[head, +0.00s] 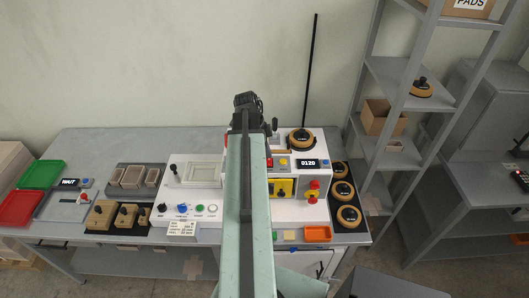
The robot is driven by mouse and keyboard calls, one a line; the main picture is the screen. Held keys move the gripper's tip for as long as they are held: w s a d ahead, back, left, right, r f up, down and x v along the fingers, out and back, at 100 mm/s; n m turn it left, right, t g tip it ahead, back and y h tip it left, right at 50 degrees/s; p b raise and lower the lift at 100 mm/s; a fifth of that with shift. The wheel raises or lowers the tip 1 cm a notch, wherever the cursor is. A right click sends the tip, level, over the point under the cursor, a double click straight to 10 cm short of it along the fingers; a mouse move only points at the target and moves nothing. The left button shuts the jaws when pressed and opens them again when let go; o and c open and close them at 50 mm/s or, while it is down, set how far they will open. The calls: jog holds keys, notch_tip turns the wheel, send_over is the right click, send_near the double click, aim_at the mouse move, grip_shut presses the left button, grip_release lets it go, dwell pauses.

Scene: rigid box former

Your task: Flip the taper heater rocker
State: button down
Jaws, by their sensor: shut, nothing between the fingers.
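The white box-former machine (205,160) stands on the grey bench. My arm crosses the middle of it, and my dark gripper end (254,112) is beyond the machine's back part in the picture. The gripper looks shut and empty; its fingertips are small and hard to make out. I cannot pick out a labelled taper heater rocker. A small red part (269,162) shows just right of my arm, beside a yellow button (283,162) and a display reading 0120 (308,163). The front panel has several knobs, one of them blue (182,209). My arm hides the panel's middle.
A red emergency-stop knob (312,188) and a yellow panel (282,188) are right of my arm. Wooden blocks (101,214) and green (41,174) and red trays are left. A grey shelf rack (387,120) stands right.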

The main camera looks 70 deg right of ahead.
aim_at(269, 162)
jog(key=shift+d+f+b, duration=0.1)
jog(key=shift+f+b, duration=0.2)
jog(key=shift+f, duration=0.65)
jog(key=shift+w+d+f+b, duration=0.1)
jog(key=shift+f+b, duration=0.15)
jog(key=shift+b, duration=0.05)
jog(key=shift+a, duration=0.25)
jog(key=shift+s+a+r, duration=0.2)
jog(key=shift+s+a, duration=0.15)
jog(key=shift+a, duration=0.25)
jog(key=shift+d, duration=0.1)
